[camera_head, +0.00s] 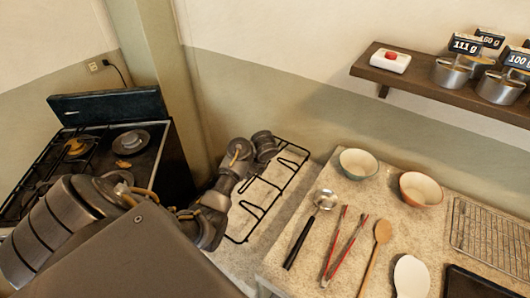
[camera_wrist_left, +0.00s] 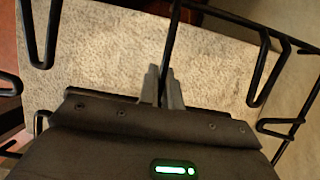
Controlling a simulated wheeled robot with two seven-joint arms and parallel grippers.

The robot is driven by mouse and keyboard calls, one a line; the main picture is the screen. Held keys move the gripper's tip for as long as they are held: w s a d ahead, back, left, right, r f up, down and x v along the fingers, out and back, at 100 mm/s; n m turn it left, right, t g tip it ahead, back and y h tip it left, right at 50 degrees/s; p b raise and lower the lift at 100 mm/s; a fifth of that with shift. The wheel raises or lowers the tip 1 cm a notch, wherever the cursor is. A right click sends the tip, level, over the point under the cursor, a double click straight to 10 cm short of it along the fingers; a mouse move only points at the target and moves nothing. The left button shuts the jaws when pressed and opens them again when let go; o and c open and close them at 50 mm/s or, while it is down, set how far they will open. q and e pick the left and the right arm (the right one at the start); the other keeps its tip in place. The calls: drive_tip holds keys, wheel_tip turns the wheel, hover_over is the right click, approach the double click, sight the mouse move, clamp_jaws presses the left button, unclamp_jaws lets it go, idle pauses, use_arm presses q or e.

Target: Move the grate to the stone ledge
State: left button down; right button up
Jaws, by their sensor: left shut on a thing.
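The grate (camera_head: 254,207) is a black wire frame with inward prongs, left of the counter in the head view. Its bars also show in the left wrist view (camera_wrist_left: 263,70). My left gripper (camera_head: 266,146) is shut on one bar of it; in the wrist view the two grey fingertips (camera_wrist_left: 163,84) close around that bar. A pale speckled stone ledge (camera_head: 232,262) shows beneath the grate in the head view, and a speckled surface (camera_wrist_left: 215,65) lies under it in the wrist view. I cannot tell whether the grate touches the stone. My right gripper is not in view.
A black stove (camera_head: 95,160) stands at left. The counter at right holds two bowls (camera_head: 358,163) (camera_head: 421,190), a ladle (camera_head: 310,220), red tongs (camera_head: 345,250), a wooden spoon (camera_head: 376,255) and a wire rack (camera_head: 490,238). A wall shelf (camera_head: 430,90) with pots hangs above.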

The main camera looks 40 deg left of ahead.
use_arm(q)
wheel_tip(320, 180, down, 6)
drive_tip(key=shift+a+r+b, duration=0.1)
drive_tip(key=shift+b, duration=0.5)
wheel_tip(320, 180, down, 3)
drive_tip(key=shift+s+f+b, duration=0.15)
drive_tip(key=shift+b, duration=0.4)
drive_tip(key=shift+f, duration=0.25)
drive_tip(key=c, duration=1.6)
unclamp_jaws()
